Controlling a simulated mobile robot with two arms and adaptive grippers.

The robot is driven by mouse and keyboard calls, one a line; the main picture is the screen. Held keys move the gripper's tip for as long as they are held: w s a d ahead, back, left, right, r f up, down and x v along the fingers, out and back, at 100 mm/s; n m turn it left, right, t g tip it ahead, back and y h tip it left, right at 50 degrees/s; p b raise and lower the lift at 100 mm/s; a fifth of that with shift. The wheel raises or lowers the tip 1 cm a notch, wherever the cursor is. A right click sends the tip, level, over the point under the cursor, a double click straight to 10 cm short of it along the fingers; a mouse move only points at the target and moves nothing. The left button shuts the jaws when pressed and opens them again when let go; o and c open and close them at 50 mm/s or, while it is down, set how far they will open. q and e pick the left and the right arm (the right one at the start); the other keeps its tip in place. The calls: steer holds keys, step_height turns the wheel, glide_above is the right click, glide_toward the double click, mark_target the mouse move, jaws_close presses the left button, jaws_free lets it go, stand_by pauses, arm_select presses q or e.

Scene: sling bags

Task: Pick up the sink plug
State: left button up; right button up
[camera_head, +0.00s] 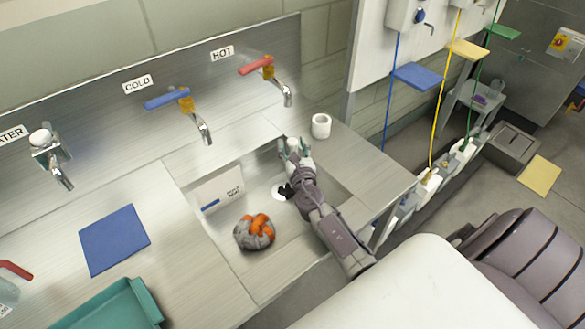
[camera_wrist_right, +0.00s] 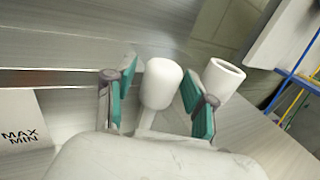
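My right gripper (camera_head: 295,150) reaches over the back right part of the sink basin (camera_head: 335,198). Its teal-padded fingers (camera_wrist_right: 160,90) stand apart in the right wrist view. A white, round-topped cylinder (camera_wrist_right: 160,82), which looks like the sink plug, is between them, closer to the right finger. A gap shows on its left side; contact on the right is unclear. In the head view a small white piece (camera_head: 294,144) shows between the fingers. A white disc (camera_head: 278,193) lies on the basin floor, partly covered by a black part beside my wrist. My left gripper is out of view.
A white hollow cup (camera_head: 320,126) stands on the counter right of the gripper; it also shows in the right wrist view (camera_wrist_right: 222,78). The hot tap (camera_head: 287,94) hangs behind the gripper.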

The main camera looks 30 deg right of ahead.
jaws_close()
